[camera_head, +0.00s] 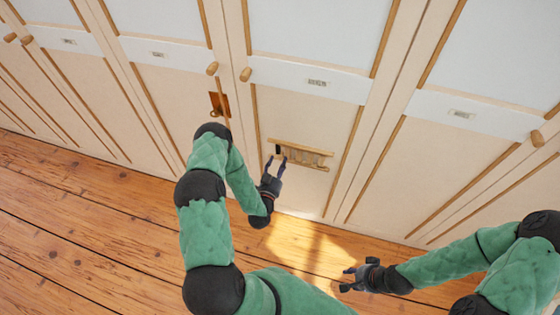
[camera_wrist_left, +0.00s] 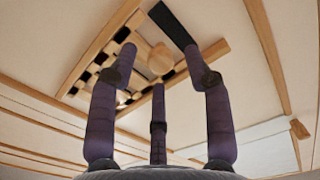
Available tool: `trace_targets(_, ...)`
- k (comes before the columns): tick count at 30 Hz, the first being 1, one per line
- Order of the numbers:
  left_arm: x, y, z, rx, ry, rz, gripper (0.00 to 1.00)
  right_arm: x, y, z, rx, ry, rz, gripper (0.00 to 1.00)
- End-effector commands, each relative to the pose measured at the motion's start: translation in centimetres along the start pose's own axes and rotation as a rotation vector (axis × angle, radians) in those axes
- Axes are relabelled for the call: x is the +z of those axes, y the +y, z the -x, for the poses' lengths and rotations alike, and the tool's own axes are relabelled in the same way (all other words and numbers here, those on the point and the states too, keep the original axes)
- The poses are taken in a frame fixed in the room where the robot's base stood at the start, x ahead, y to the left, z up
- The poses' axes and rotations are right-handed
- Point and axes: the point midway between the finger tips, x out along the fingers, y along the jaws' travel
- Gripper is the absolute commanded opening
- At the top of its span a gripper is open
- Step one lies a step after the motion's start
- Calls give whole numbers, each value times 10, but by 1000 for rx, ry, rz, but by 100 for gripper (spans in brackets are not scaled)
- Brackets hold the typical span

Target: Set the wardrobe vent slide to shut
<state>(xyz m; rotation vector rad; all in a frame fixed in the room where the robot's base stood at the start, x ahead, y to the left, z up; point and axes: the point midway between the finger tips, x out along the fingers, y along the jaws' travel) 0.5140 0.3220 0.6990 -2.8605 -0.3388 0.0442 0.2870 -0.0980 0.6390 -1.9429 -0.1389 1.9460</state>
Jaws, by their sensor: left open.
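The vent (camera_head: 312,165) is a slatted wooden frame low on a wardrobe door. In the left wrist view, its wooden rail (camera_wrist_left: 98,47) borders dark openings between the slats, and a black strip (camera_wrist_left: 172,24) shows at one end. A round wooden knob (camera_wrist_left: 161,60) stands out from the slide. My left gripper (camera_head: 276,162) is open at the vent's left end; in the wrist view its fingers (camera_wrist_left: 159,72) are spread around the knob, with no clear contact. My right gripper (camera_head: 346,279) is open and empty, low and away from the vent.
Round door knobs (camera_head: 246,74) stick out higher up. The wooden floor (camera_head: 80,215) is clear at the left.

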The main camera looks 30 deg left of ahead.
Motion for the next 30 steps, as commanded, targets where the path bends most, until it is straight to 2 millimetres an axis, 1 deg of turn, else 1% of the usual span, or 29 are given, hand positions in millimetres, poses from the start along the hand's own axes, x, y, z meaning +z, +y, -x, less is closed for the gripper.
trace_targets(1,1,0,-7,0,2,-1,50,0,1,-2,0,0,0,37)
trace_targets(3,1,1,-14,2,1,-1,50,0,1,-4,0,0,0,37)
trace_targets(6,1,0,-20,0,0,-1,50,0,2,-4,0,0,0,37)
trace_targets(16,0,0,-24,0,-1,0,50,0,2,-4,0,0,0,37)
trace_targets(17,0,0,-24,0,-1,0,47,0,2,-4,0,0,0,37)
trace_targets(18,0,0,-24,0,-1,0,36,0,2,-4,0,0,0,37)
trace_targets(20,0,0,-24,0,-1,0,19,0,2,-4,0,0,0,37)
trace_targets(21,0,0,-24,0,-1,0,8,0,2,-4,0,0,0,37)
trace_targets(22,0,0,-24,0,-1,0,0,0,2,-4,0,0,0,37)
trace_targets(27,0,0,-23,0,-2,0,0,0,2,-4,0,0,0,37)
trace_targets(30,2,-6,-25,-2,-1,0,0,0,2,-6,0,0,0,37)
